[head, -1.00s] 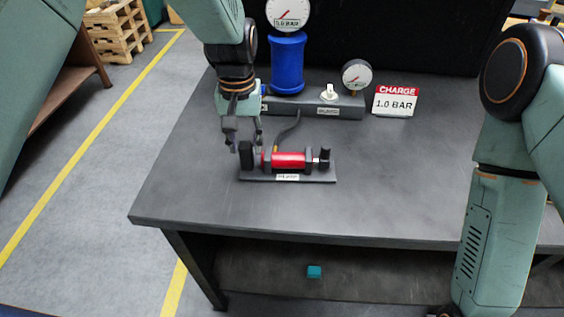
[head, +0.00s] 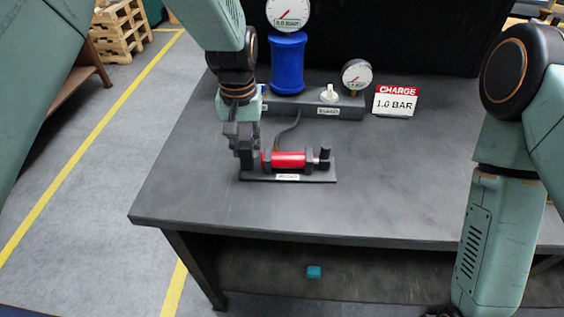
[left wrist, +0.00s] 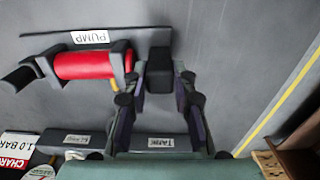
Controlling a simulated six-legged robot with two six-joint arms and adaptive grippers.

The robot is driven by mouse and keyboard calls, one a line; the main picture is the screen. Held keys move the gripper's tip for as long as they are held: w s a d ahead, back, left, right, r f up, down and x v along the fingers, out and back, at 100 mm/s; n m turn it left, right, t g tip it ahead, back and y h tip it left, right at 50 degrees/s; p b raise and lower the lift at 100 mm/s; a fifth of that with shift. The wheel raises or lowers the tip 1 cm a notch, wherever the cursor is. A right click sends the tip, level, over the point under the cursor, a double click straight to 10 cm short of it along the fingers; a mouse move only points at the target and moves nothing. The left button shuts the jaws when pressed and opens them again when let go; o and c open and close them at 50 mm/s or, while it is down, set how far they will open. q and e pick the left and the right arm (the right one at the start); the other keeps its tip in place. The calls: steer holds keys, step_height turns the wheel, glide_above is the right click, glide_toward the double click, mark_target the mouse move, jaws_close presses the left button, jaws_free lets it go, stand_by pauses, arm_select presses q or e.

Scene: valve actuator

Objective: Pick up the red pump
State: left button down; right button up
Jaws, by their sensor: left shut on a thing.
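The red pump (head: 289,160) lies on a dark base plate (head: 320,178) on the table. It is a red cylinder between dark end clamps, with a black knob at its right end. An upright black block (left wrist: 159,72) stands at the left end in the head view. My left gripper (head: 243,156) reaches down over this block. The fingers partly hide the block in the head view. My right gripper is out of view below the right arm.
Behind the pump are a blue tank (head: 287,65), a grey manifold (head: 310,106) with a white knob, and gauges. A sign (head: 396,101) reads "CHARGE 1.0 BAR". A dark hose (head: 289,131) runs from the pump towards the manifold. The table's (head: 420,190) right side is clear.

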arm_select(q)
steer(key=shift+r, duration=0.1)
stand_by(0.4)
steer(key=shift+w+r, duration=0.1)
steer(key=shift+r, duration=0.2)
step_height(320, 180, up, 8)
steer(key=shift+r, duration=0.15)
step_height(320, 180, down, 6)
steer(key=shift+f, duration=1.15)
